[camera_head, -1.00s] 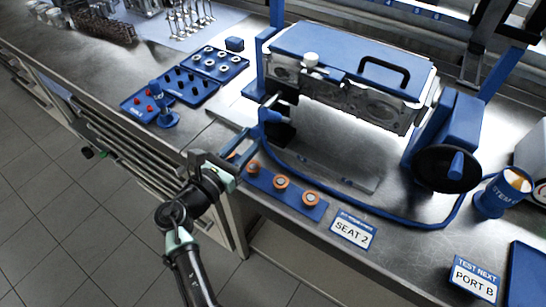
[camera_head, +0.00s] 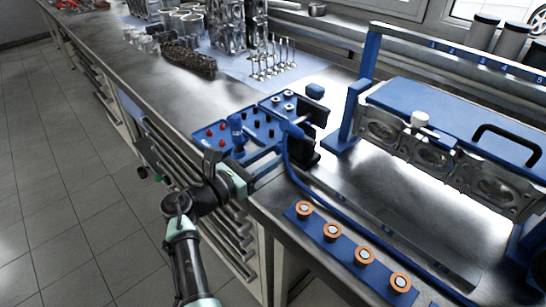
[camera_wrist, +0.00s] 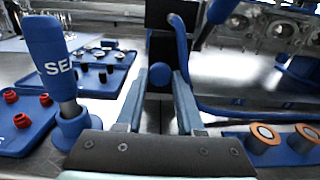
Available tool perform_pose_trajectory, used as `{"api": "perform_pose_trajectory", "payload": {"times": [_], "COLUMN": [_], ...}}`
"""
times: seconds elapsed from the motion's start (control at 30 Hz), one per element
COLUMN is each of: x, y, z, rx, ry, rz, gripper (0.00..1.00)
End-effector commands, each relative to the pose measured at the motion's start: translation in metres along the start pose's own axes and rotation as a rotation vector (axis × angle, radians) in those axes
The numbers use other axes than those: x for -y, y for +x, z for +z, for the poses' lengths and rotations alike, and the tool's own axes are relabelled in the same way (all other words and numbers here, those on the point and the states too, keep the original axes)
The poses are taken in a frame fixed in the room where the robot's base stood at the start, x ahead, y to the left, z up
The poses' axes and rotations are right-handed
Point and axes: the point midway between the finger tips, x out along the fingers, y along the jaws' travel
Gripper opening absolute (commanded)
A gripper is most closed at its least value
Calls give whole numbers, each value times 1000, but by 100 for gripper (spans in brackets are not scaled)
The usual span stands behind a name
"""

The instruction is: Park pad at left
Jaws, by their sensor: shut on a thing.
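The pad (camera_head: 304,148) is a dark block with a blue handle and a blue hose, close to the right side of the blue trays. My gripper (camera_head: 278,147) reaches it from the left, over the bench's front edge. In the wrist view my two fingers (camera_wrist: 160,90) close around a blue round-ended handle (camera_wrist: 160,74), with dark and blue parts of the pad behind it. Whether the pad touches the bench cannot be told.
Blue trays (camera_head: 240,149) with red and black parts and an upright blue bottle-like tool (camera_wrist: 52,50) stand left of the pad. A blue strip with orange rings (camera_head: 333,231) lies right. The cylinder head (camera_head: 432,158) hangs in a blue fixture behind.

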Motion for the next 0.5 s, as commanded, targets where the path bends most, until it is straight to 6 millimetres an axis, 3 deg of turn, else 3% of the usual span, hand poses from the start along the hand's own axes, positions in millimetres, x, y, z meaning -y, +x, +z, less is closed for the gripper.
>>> {"api": "perform_pose_trajectory", "payload": {"times": [0.17, 0.2, 0.33, 0.5], "x": [-5, -5, -5, -3], "y": [-2, -2, -2, -1], "z": [1, 1, 1, 1], "rx": [-1, -1, 0, 0], "ry": [4, 4, 4, 4], "rz": [17, 17, 15, 11], "gripper": [0, 42, 66, 66]}}
